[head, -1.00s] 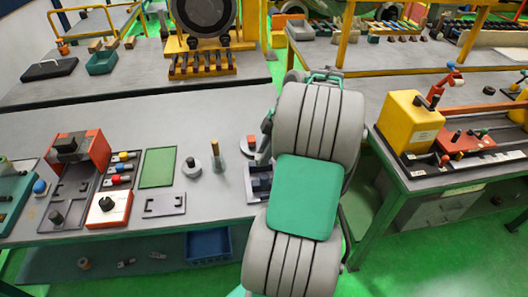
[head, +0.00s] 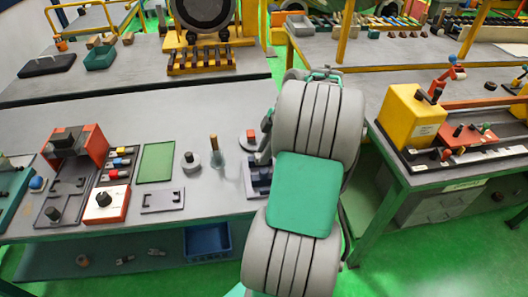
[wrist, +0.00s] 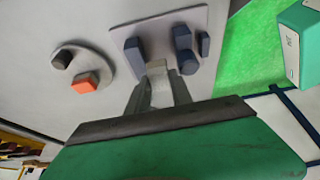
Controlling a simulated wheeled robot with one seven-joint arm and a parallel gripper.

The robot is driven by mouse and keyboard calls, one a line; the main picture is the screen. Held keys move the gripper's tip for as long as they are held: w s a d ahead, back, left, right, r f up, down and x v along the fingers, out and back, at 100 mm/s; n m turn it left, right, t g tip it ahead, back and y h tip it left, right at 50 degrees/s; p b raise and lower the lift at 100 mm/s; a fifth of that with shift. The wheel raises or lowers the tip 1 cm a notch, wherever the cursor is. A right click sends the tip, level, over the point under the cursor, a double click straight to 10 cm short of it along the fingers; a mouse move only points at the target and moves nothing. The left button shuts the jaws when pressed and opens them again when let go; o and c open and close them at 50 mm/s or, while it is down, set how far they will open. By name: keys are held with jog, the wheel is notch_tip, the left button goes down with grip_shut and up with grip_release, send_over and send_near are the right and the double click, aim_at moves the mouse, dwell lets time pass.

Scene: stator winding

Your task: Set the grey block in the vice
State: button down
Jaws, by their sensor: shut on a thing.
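The vice (wrist: 200,18) shows in the wrist view as a pale plate bearing several dark blue-grey blocks. In the head view the vice (head: 252,187) stands near the bench's front edge, partly hidden by my arm. My gripper (wrist: 160,88) is shut on the grey block (wrist: 157,66), a small light-grey piece at the fingertips. In the wrist view the block appears in the gap between the vice's left and right dark jaws. I cannot tell whether it touches the vice. In the head view my arm hides the block.
A round grey base with an orange-red block (wrist: 86,82) sits left of the vice in the wrist view. A round grey weight (head: 191,163) and a green mat (head: 157,162) lie further left on the bench. A yellow machine (head: 411,118) stands on the right-hand bench.

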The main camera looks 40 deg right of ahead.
jog(key=shift+f+b, duration=0.95)
jog(key=shift+f, duration=0.05)
